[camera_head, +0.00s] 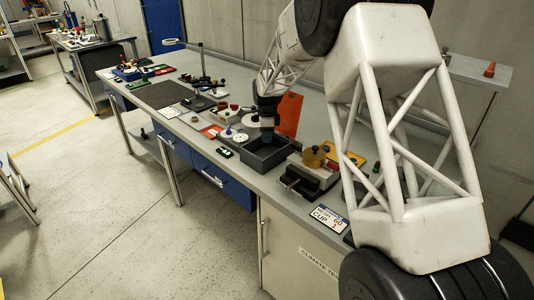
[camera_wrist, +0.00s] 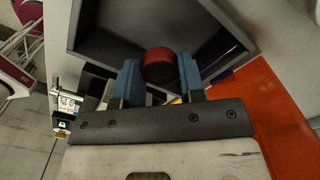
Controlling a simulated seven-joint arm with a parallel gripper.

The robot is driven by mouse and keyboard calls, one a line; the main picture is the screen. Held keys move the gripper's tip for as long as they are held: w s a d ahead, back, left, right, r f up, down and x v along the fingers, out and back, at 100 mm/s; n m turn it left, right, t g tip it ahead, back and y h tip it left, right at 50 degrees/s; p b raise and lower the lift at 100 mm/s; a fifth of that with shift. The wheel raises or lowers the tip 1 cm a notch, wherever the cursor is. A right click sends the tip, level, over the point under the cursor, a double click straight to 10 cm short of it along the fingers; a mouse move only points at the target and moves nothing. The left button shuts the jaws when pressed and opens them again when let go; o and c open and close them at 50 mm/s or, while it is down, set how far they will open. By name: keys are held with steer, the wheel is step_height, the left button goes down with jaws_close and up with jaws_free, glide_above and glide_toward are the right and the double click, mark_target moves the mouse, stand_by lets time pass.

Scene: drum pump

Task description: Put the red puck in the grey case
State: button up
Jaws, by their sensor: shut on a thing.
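My gripper (camera_wrist: 159,72) has two blue fingers shut on the red puck (camera_wrist: 159,64), which sits between the fingertips. In the wrist view the puck shows against the dark open inside of the grey case (camera_wrist: 224,20). In the head view my gripper (camera_head: 267,136) points down at the grey case (camera_head: 256,164), an open box on the bench. I do not make out the puck in the head view. The exact gap between puck and case floor cannot be told.
An orange-red panel (camera_head: 289,113) stands just behind the case. A block fixture with a yellow cylinder (camera_head: 314,156) is close on its right. A white round part (camera_head: 240,138) and small items lie to its left. The bench front edge is close to the case.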

steer(key=shift+f, duration=2)
steer(key=shift+f, duration=1.9)
steer(key=shift+f, duration=0.1)
steer(key=o, duration=0.9)
steer(key=shift+r, duration=6.1)
